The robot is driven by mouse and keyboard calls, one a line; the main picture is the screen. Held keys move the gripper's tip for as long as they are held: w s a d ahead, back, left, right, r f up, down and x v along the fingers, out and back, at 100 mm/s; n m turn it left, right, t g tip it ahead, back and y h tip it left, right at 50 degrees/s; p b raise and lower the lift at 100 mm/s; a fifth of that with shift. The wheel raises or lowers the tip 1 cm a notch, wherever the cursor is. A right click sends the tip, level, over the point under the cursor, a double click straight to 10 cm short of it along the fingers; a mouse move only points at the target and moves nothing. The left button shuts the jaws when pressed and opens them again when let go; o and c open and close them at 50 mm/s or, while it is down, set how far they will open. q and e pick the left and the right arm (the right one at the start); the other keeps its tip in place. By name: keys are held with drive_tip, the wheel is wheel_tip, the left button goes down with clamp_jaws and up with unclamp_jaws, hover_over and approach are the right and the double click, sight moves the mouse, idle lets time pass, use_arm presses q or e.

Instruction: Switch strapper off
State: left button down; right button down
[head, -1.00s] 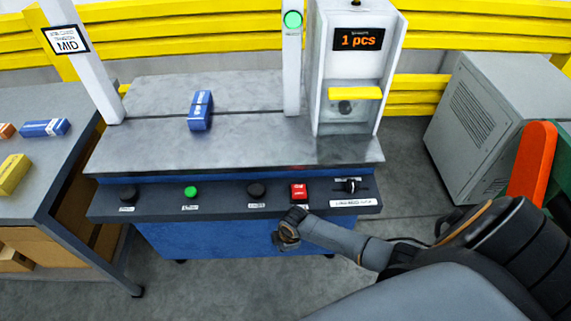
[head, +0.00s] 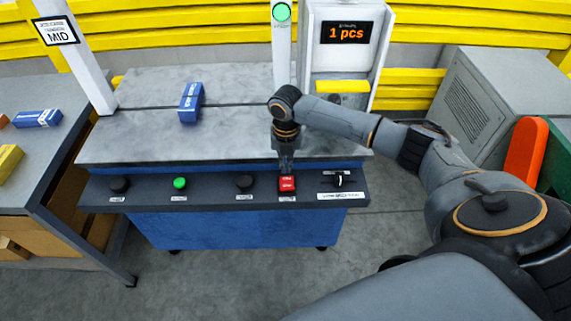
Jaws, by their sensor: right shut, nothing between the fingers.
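The strapper (head: 140,147) is a grey-topped machine with a blue base and a dark front control panel. On the panel are a black button (head: 119,184), a green button (head: 180,183), another black button (head: 244,181), a red switch (head: 287,184) and a black rotary knob (head: 339,180) at the right. My right gripper (head: 286,168) is shut and empty, pointing down just above the red switch; I cannot tell whether it touches it. The display (head: 346,33) reads "1 pcs" and the indicator lamp (head: 281,12) is green. My left gripper is out of view.
A blue box (head: 191,103) lies on the strapper top. A side table (head: 50,171) at the left holds blue and yellow boxes. A grey cabinet (head: 471,95) and an orange part (head: 525,153) stand at the right. Yellow rails (head: 180,41) run behind.

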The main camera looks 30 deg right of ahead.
drive_tip(key=b, duration=0.5)
hover_over(286, 187)
wheel_tip(286, 187, down, 5)
drive_tip(key=shift+f, duration=1.15)
drive_tip(key=shift+f+b, duration=0.25)
drive_tip(key=shift+b, duration=0.05)
